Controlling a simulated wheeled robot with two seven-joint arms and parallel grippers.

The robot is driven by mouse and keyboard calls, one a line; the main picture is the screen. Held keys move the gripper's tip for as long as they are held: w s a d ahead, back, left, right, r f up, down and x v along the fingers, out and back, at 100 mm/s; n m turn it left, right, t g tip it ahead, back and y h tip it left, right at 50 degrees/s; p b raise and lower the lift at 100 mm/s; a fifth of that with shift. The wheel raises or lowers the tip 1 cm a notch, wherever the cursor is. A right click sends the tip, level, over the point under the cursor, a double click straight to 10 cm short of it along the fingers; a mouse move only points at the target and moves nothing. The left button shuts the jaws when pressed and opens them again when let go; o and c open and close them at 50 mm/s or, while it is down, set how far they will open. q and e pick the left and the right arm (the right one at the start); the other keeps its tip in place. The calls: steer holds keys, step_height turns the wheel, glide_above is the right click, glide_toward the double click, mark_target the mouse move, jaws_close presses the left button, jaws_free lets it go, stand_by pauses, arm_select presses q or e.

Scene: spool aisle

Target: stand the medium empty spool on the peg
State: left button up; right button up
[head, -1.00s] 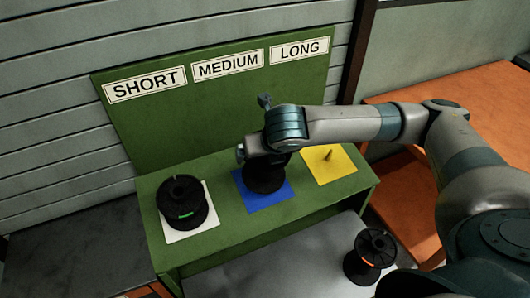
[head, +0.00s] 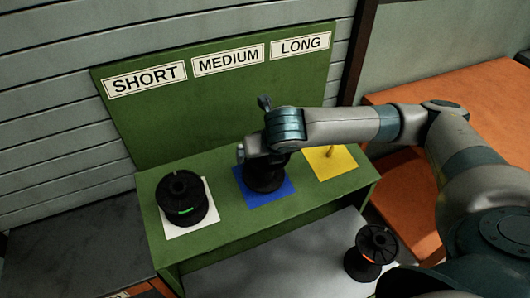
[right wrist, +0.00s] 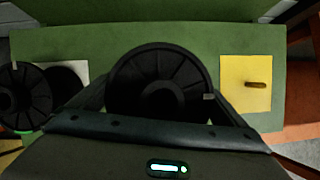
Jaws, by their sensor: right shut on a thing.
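A black spool (head: 265,177) is upright over the blue square (head: 272,200) under the MEDIUM label. My right gripper (head: 264,158) is shut on this spool, its hand partly hiding it in the head view. In the right wrist view the spool's round flange (right wrist: 160,82) shows between the fingers. The peg under the spool is hidden, and I cannot tell whether the spool rests on the board. My left gripper is not in view.
Another black spool (head: 181,198) stands on the white square (head: 207,224) under SHORT. The yellow square (head: 322,171) under LONG holds a bare peg (head: 330,152).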

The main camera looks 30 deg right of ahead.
steer(key=shift+w+f+b, duration=0.15)
steer(key=shift+f+b, duration=0.1)
steer(key=shift+f, duration=0.5)
steer(key=shift+w+f+b, duration=0.1)
steer(key=shift+f+b, duration=0.1)
steer(key=shift+f, duration=0.5)
steer(key=o, duration=1.3)
steer(key=shift+c, duration=0.2)
steer(key=b+v, duration=0.1)
steer(key=v, duration=0.7)
steer(key=shift+r, duration=0.1)
steer(key=p+v, duration=0.2)
steer(key=v, duration=0.2)
steer(key=shift+w, duration=0.1)
steer(key=shift+p+v, duration=2.7)
steer(key=shift+p, duration=4.15)
